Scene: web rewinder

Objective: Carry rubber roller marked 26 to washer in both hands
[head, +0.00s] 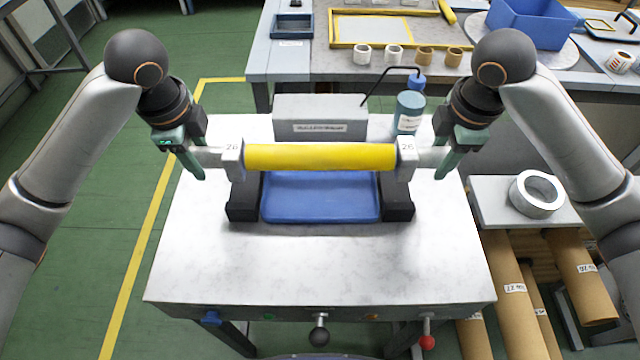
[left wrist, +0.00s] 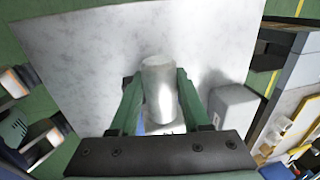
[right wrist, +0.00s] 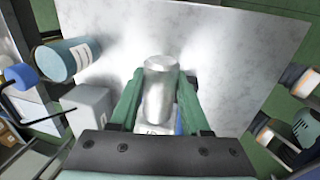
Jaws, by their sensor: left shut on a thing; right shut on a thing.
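The rubber roller (head: 320,157) is yellow, with pale end pieces marked 26 and a metal journal at each end. It lies level across the bench, above a blue tray (head: 320,196) between two black supports (head: 398,200). I cannot tell whether its ends touch the supports. My left gripper (head: 192,160) is shut on the left journal, which shows between its fingers in the left wrist view (left wrist: 160,90). My right gripper (head: 446,160) is shut on the right journal, also between the fingers in the right wrist view (right wrist: 160,90). A grey labelled box (head: 320,117) stands behind the tray; its label is unreadable.
The pale bench top (head: 320,265) is clear in front. A metal ring (head: 537,193) and brown tubes (head: 512,300) are at the right. A cluttered table (head: 280,62) is behind.

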